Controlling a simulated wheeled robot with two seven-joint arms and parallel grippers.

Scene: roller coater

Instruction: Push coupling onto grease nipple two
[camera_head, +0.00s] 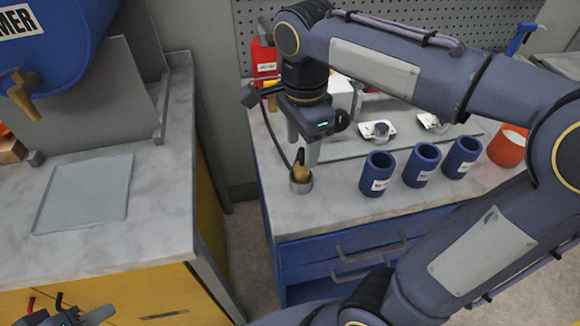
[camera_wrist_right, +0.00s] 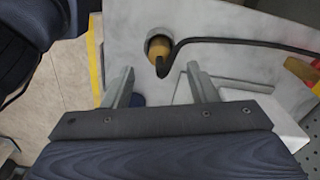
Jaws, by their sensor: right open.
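A brass-coloured coupling (camera_head: 301,172) stands upright in a small grey cup (camera_head: 300,186) at the left end of the blue-fronted bench, with a black hose at its top. My right gripper (camera_head: 304,152) points down just above and around the coupling's top; contact cannot be told. In the right wrist view my right gripper (camera_wrist_right: 161,75) is open, and the coupling (camera_wrist_right: 158,47) shows beyond and between its fingertips. Two white plates with small metal fittings (camera_head: 378,131) (camera_head: 432,122) lie behind; which holds nipple two is unclear. My left gripper (camera_head: 78,317) is partly cut off at bottom left.
Three blue labelled cups (camera_head: 378,174) (camera_head: 422,165) (camera_head: 462,157) and an orange-red container (camera_head: 507,146) stand right of the coupling. The black hose (camera_wrist_right: 240,42) runs off to the side. A yellow-fronted counter with a grey mat (camera_head: 85,193) is at left, across a floor gap.

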